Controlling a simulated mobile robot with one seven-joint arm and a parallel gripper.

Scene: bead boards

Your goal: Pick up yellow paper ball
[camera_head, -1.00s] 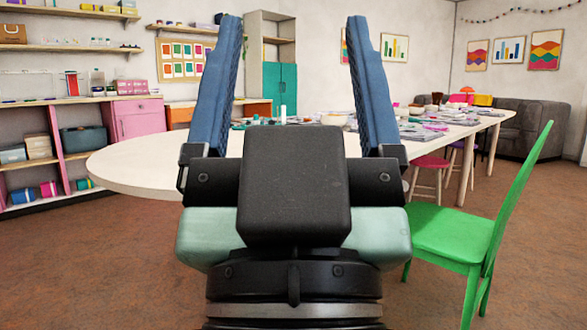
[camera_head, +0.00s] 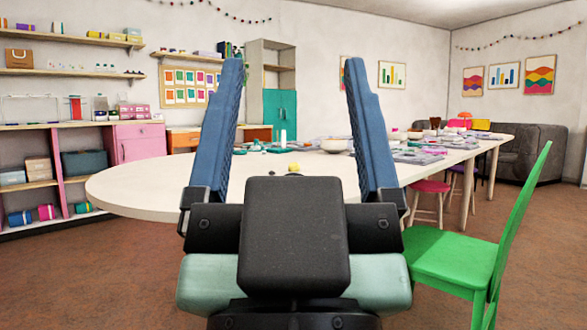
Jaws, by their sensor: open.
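A small yellow paper ball (camera_head: 293,168) sits on the white table (camera_head: 135,188), seen between my gripper's two fingers. Its lower part is close to the top edge of my gripper's dark body in the picture. My gripper (camera_head: 293,70) is open and empty, with two blue fingers pointing up in the picture. The fingers and the gripper body hide parts of the table.
A green chair (camera_head: 460,255) stands at the right, near the table. Bowls (camera_head: 333,145) and craft items crowd the far part of the table. A pink stool (camera_head: 430,187) is beside it. The table's left end is bare.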

